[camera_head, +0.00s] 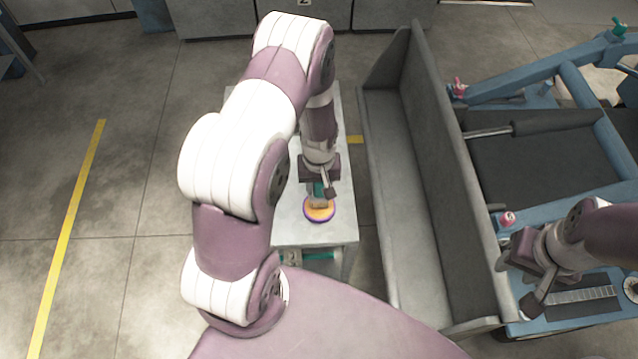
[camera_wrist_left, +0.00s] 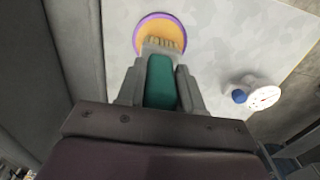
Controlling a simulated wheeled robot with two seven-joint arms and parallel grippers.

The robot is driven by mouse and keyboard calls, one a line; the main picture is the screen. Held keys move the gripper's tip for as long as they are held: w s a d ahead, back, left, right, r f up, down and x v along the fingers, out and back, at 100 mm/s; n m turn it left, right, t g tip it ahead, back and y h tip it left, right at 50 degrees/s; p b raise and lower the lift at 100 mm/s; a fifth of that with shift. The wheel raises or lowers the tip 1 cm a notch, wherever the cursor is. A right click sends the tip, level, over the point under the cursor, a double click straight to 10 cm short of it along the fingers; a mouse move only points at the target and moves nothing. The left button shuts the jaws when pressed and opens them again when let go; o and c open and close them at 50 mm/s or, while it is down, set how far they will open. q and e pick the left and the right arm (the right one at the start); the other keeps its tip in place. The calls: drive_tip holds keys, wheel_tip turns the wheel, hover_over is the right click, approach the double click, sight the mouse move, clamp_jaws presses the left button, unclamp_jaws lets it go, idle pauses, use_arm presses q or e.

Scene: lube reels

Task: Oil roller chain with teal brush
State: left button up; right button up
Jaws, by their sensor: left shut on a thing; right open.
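My left gripper (camera_head: 319,190) is shut on the teal brush (camera_wrist_left: 161,82), bristles pointing away from the jaws. The brush (camera_head: 318,189) is over a round dish (camera_head: 307,215) with a purple rim and orange-yellow contents. In the left wrist view, the bristles overlap the near part of the dish (camera_wrist_left: 157,22); whether they touch the contents cannot be told. A pale linked strip, which looks like the roller chain (camera_head: 580,295), lies on a dark plate at the lower right. My right gripper (camera_head: 518,284) is open and empty just left of it.
The dish stands on a light grey table (camera_head: 290,229). A white round object with a blue part (camera_wrist_left: 261,97) stands on it. A long grey metal trough (camera_head: 400,190) separates the table from the blue machine frame (camera_head: 525,80). A red knob (camera_head: 508,218) sticks up near my right gripper.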

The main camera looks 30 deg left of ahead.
use_arm(q)
drive_tip(key=shift+f+b, duration=0.35)
drive_tip(key=shift+f, duration=0.1)
idle(0.6)
drive_tip(key=shift+f, duration=0.1)
idle(0.7)
wheel_tip(320, 180, up, 7)
drive_tip(key=p, duration=0.6)
idle(0.6)
